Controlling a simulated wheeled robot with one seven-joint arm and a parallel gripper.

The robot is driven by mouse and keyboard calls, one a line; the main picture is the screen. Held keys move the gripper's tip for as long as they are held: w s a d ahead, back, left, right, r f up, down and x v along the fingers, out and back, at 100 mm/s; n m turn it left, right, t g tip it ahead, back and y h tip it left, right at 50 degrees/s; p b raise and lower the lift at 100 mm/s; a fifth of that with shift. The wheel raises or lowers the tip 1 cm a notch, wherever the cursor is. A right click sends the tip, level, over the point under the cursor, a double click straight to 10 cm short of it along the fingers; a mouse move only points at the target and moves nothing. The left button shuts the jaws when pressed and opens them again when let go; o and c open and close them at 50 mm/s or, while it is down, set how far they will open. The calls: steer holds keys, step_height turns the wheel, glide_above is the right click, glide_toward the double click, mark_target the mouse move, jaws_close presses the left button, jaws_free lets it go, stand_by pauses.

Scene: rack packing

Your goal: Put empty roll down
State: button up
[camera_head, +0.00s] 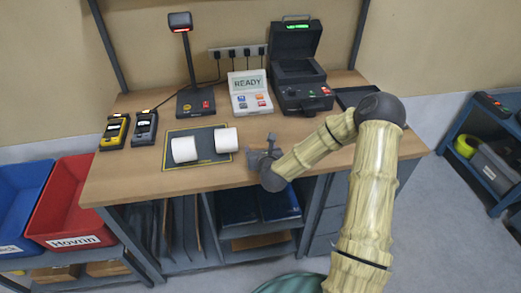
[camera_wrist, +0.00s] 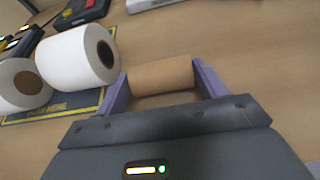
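The empty roll (camera_wrist: 160,76) is a bare brown cardboard tube. In the wrist view it lies crosswise between the two purple fingers of my gripper (camera_wrist: 160,80), with a finger at each end. The fingers look closed on its ends. In the head view my gripper (camera_head: 262,158) is low over the front of the wooden table (camera_head: 330,148), right of the white rolls. The tube cannot be made out there. Whether it touches the tabletop is unclear.
Two white paper rolls (camera_head: 226,140) (camera_head: 184,149) lie on a dark yellow-edged mat (camera_head: 204,136) to the left. Behind stand a scanner on a post (camera_head: 187,60), a READY display (camera_head: 248,92) and an open black printer (camera_head: 300,85).

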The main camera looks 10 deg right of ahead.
steer(key=o, duration=0.3)
steer(key=shift+r, duration=0.1)
steer(key=v, duration=0.9)
steer(key=shift+s+r, duration=0.1)
steer(key=shift+r, duration=0.15)
steer(key=p, duration=0.4)
steer(key=shift+s+d+r, duration=0.1)
steer(key=shift+s+r, duration=0.2)
steer(key=shift+s+r+p, duration=0.1)
steer(key=shift+s+p, duration=0.9)
steer(key=shift+p, duration=1.6)
